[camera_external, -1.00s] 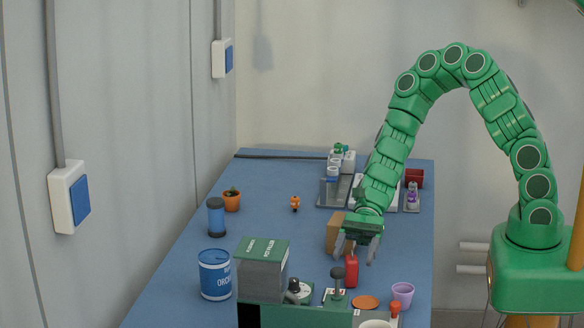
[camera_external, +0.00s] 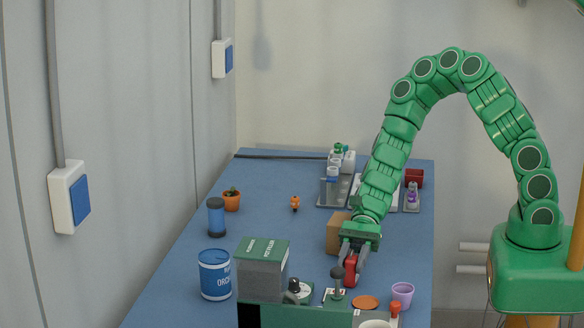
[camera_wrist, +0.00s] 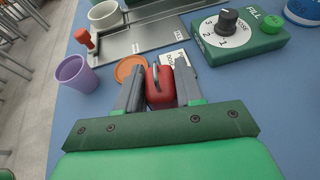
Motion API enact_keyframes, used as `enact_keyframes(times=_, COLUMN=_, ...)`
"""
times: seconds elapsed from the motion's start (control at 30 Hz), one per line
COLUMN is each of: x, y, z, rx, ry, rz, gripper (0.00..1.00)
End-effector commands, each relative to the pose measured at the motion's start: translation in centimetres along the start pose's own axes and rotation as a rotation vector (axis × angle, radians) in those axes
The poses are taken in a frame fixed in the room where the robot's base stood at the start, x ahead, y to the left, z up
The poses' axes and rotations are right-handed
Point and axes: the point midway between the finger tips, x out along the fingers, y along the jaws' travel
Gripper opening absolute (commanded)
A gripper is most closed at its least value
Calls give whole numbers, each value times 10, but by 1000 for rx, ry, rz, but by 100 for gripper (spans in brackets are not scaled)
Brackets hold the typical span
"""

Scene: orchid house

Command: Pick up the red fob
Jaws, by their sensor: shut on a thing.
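The red fob (camera_external: 350,270) stands on the blue table, between the fingers of my gripper (camera_external: 350,262). In the wrist view the red fob (camera_wrist: 159,86) shows a dark grey loop on its top face. The grey fingers of my gripper (camera_wrist: 160,90) are shut on its left and right sides. In the outside view the fingers hide part of the fob. I cannot tell whether it is lifted clear of the table.
An orange disc (camera_wrist: 130,69), a purple cup (camera_wrist: 76,75) and a printed card (camera_wrist: 175,58) lie close beyond the fob. A green dial box (camera_wrist: 240,35) is at the right. A brown box (camera_external: 336,235) stands behind the gripper. The left middle of the table is mostly clear.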

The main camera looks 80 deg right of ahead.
Motion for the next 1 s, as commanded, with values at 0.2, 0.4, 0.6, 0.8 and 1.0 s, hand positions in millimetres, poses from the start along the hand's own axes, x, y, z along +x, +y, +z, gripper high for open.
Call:
enact_keyframes(times=0.2, x=0, y=0, z=0, rx=0, ry=0, rz=0, gripper=6)
enact_keyframes(times=0.4, x=-1, y=0, z=2, rx=-1, ry=0, rz=0, gripper=6)
enact_keyframes(times=0.6, x=-7, y=0, z=16, rx=-1, ry=1, rz=0, gripper=6)
enact_keyframes(times=0.8, x=-17, y=0, z=42, rx=-5, ry=0, rz=-1, gripper=6)
enact_keyframes(times=1.0, x=-27, y=0, z=65, rx=-3, ry=-2, rz=0, gripper=6)
